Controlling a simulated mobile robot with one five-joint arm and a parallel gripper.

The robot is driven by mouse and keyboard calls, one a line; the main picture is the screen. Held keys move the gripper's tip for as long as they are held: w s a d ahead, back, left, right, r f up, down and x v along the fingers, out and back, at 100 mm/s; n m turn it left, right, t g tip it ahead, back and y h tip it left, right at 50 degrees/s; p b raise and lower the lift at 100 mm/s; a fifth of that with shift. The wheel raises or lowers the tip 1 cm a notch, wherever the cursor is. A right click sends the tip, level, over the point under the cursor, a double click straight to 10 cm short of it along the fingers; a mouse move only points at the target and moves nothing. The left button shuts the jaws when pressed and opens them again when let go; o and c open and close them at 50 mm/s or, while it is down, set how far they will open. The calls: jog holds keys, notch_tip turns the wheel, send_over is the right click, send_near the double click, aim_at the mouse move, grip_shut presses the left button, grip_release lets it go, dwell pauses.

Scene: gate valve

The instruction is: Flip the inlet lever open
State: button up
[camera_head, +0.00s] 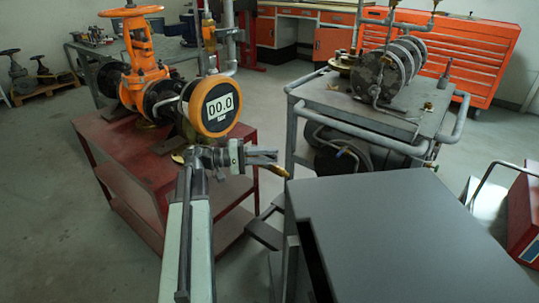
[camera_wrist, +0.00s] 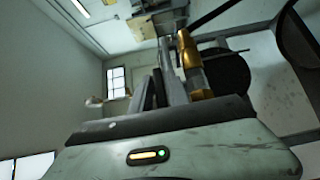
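The orange gate valve (camera_head: 140,62), with its handwheel on top, stands on a red bench at left. My gripper (camera_head: 277,160) is below and right of the gauge, apart from valve and handle, pointing right. Its grey fingers look slightly apart in the wrist view (camera_wrist: 158,85), with nothing clearly between them. A brass-coloured piece (camera_wrist: 192,65) shows beside them.
The red bench (camera_head: 150,160) is at left. A grey cart (camera_head: 350,105) carrying a flanged machine stands right of my gripper. A dark grey box top (camera_head: 410,240) fills the lower right. Orange cabinets (camera_head: 450,50) line the back wall. Floor at lower left is clear.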

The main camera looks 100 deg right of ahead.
jog(key=w, duration=0.7)
jog(key=shift+w, duration=0.3)
jog(key=shift+d, duration=0.15)
